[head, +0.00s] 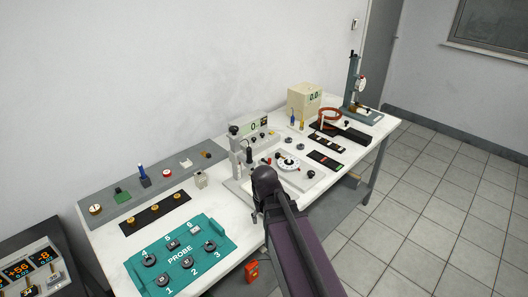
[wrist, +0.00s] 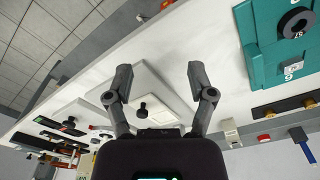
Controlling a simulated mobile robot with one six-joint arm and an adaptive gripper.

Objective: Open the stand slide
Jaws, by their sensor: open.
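A pale plate (head: 305,182) lies mid-table with a white dial (head: 288,163) and a black knob (head: 311,173). A grey upright stand (head: 235,148) with a dark top rises at its back left. I cannot tell which part is the stand slide. My gripper (wrist: 158,82) is open and empty in the wrist view, with a pale plate (wrist: 160,90) and a black knob (wrist: 141,109) beyond its fingers. In the head view my arm hides part of the plate's near left side, and the gripper is mostly hidden.
A teal probe panel (head: 180,250) lies at the table's front left. A grey strip (head: 150,180) with small parts runs behind it. The white tabletop (head: 235,207) is bare between panel and plate.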

